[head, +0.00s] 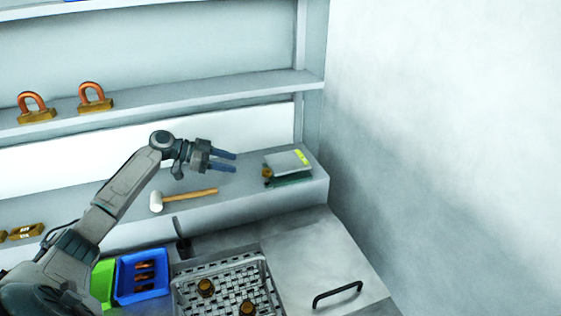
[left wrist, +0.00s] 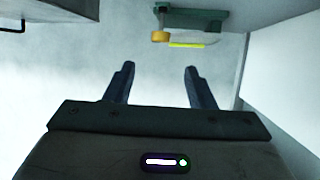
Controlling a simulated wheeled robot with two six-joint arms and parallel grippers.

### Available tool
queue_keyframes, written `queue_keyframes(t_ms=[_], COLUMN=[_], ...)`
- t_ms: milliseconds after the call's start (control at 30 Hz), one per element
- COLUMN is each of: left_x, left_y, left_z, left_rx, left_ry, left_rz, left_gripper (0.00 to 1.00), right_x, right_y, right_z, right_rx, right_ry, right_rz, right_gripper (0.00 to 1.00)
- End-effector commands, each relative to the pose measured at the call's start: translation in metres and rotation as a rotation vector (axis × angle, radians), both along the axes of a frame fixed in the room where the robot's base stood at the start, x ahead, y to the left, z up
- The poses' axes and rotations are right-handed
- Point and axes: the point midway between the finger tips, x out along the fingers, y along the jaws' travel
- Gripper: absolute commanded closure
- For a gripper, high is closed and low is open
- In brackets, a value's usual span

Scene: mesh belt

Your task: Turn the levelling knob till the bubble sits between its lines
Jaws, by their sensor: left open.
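The levelling device is a grey-topped plate on a green base (head: 290,175) on the lower ledge, near the right wall. A yellow-green bubble vial (head: 300,157) lies on its top. A small brass knob (head: 267,172) sits at its left corner. In the left wrist view the knob (left wrist: 160,37), the vial (left wrist: 187,45) and the green base (left wrist: 205,20) show beyond the fingertips. The bubble is too small to make out. My left gripper (head: 236,161) is open and empty, left of the knob and apart from it; its fingers (left wrist: 159,68) point towards the device. My right gripper is not in view.
A white-headed mallet (head: 185,199) lies on the ledge below my left gripper. A mesh basket (head: 222,285) with brass parts, a blue bin (head: 142,276) and a green bin (head: 103,283) stand in front. Copper-looped padlocks (head: 95,97) stand on the shelf above.

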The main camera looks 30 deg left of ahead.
Motion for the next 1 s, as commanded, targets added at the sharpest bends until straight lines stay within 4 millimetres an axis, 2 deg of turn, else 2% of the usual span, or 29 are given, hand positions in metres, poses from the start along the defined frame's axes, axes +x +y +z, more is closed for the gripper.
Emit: queue_keyframes(t_ms=[33,167,600,800,1000], left_x=[0.001,0.008,0.05,0.059,0.061], left_y=[0.0,-0.01,-0.063,-0.075,-0.077], left_z=[-0.001,-0.003,-0.029,-0.038,-0.042], left_rx=[0.001,-0.003,-0.003,-0.001,0.001], left_ry=[0.002,0.0,0.003,0.001,0.002], left_rz=[0.002,0.001,0.001,0.001,0.0], left_gripper=[0.5,0.5,0.5,0.5,0.5], right_x=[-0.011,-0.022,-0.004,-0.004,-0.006], right_y=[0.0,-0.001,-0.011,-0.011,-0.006], right_z=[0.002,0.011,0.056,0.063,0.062], right_rx=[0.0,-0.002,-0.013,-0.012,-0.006], right_ry=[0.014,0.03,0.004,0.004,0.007], right_rz=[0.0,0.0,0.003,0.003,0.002], right_gripper=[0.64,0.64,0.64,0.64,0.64])
